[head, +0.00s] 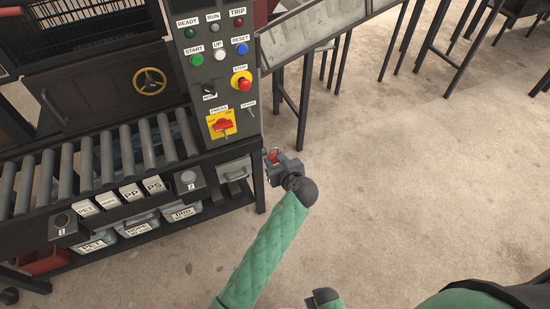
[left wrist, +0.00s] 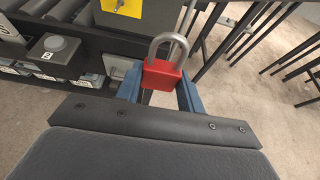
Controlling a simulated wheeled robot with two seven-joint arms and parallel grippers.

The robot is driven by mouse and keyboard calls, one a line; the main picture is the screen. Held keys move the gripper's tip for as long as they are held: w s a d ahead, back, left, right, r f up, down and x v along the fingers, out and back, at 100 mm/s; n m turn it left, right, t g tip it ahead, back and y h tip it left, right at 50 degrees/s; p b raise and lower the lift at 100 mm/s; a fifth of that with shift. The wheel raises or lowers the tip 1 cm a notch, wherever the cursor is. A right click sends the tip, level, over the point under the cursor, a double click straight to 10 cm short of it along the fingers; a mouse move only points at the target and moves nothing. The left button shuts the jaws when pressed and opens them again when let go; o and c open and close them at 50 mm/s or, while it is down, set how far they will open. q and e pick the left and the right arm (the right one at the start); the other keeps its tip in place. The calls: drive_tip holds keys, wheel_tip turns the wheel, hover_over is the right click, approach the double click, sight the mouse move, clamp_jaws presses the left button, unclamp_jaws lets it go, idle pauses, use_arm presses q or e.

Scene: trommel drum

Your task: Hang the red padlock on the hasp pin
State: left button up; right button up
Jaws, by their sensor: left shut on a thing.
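The red padlock (left wrist: 161,80) is upright in the left wrist view, with its grey shackle pointing up and looking closed. My left gripper (left wrist: 160,94) is shut on its body, with the blue fingers on both sides. In the head view the padlock (head: 273,157) is a small red patch in my left gripper (head: 271,158), just right of the control cabinet's lower corner. A small metal pin (left wrist: 119,5) sticks out of a yellow plate, up and left of the shackle and apart from it. In the head view this yellow plate (head: 212,121) carries a red switch.
The control panel (head: 207,65) with buttons stands above a roller conveyor (head: 100,158). Labelled grey bins (head: 133,229) sit below the conveyor. A grey box (head: 235,171) is left of my left gripper. Table legs (head: 304,100) stand behind.

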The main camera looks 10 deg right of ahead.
use_arm(q)
drive_tip(key=shift+s+d+p, duration=0.3)
drive_tip(key=shift+s+p, duration=0.3)
drive_tip(key=shift+s, duration=0.25)
drive_tip(key=shift+s+d+p, duration=0.3)
drive_tip(key=shift+s+p, duration=0.35)
drive_tip(key=shift+s, duration=0.25)
drive_tip(key=shift+s+d+p, duration=0.25)
drive_tip(key=shift+s+p, duration=0.45)
drive_tip(key=shift+s, duration=0.2)
drive_tip(key=shift+s+d+p, duration=0.3)
drive_tip(key=shift+s+p, duration=0.35)
drive_tip(key=shift+s, duration=0.25)
